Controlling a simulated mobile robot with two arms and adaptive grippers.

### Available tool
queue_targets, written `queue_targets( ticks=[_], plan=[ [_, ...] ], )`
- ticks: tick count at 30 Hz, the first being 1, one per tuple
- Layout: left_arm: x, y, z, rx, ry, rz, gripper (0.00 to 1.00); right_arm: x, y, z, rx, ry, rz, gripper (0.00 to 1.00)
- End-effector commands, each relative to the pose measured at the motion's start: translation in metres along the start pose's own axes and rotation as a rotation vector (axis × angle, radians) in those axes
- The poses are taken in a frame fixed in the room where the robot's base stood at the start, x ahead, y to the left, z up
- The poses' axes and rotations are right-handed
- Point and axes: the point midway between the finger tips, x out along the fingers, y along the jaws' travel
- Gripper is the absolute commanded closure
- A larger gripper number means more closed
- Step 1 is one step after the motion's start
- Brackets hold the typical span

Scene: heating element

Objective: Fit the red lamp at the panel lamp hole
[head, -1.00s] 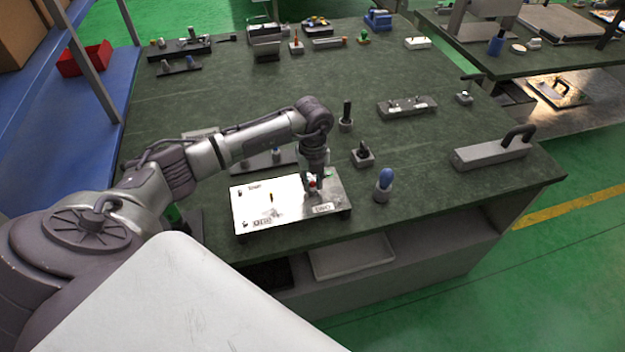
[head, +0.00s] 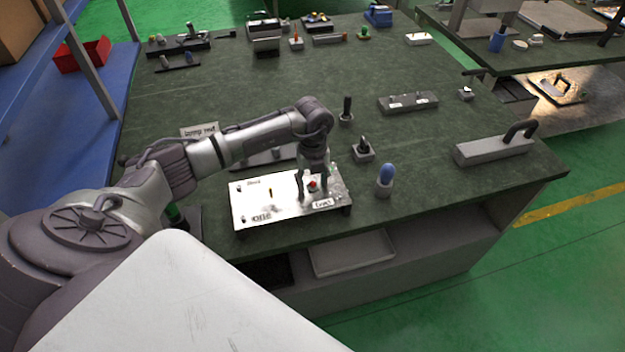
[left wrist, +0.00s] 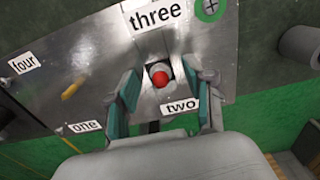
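The metal panel (head: 250,207) lies near the front edge of the green table, with labels one to four in the left wrist view (left wrist: 100,50). The red lamp (head: 313,184) is at the panel's right part; in the left wrist view the lamp (left wrist: 159,77) sits just above the label two, seen end-on. Its base and seating depth are hard to see. My left gripper (head: 312,183) is open over the panel, one finger on each side of the lamp. In the left wrist view (left wrist: 160,85) gaps show between the fingers and the lamp. My right gripper is not in view.
A yellow part (head: 270,194) stands on the panel left of the lamp. A blue-topped part (head: 385,178) and a black-knobbed part (head: 363,150) stand to the right. A grey block with a black handle (head: 493,150) lies farther right. The table's middle is mostly clear.

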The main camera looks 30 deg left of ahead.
Motion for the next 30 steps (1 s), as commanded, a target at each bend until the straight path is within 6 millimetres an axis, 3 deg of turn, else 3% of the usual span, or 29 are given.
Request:
queue_targets(
  ticks=[10, 24, 30],
  plan=[
    [-0.011, 0.0, 0.001, -0.001, -0.001, -0.002, 0.47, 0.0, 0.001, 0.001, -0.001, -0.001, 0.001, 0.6],
    [-0.102, -0.001, 0.001, -0.001, -0.002, -0.003, 0.47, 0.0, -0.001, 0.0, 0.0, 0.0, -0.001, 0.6],
    [-0.119, 0.0, 0.0, 0.0, -0.001, 0.0, 0.47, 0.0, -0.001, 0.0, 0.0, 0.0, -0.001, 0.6]
  ],
)
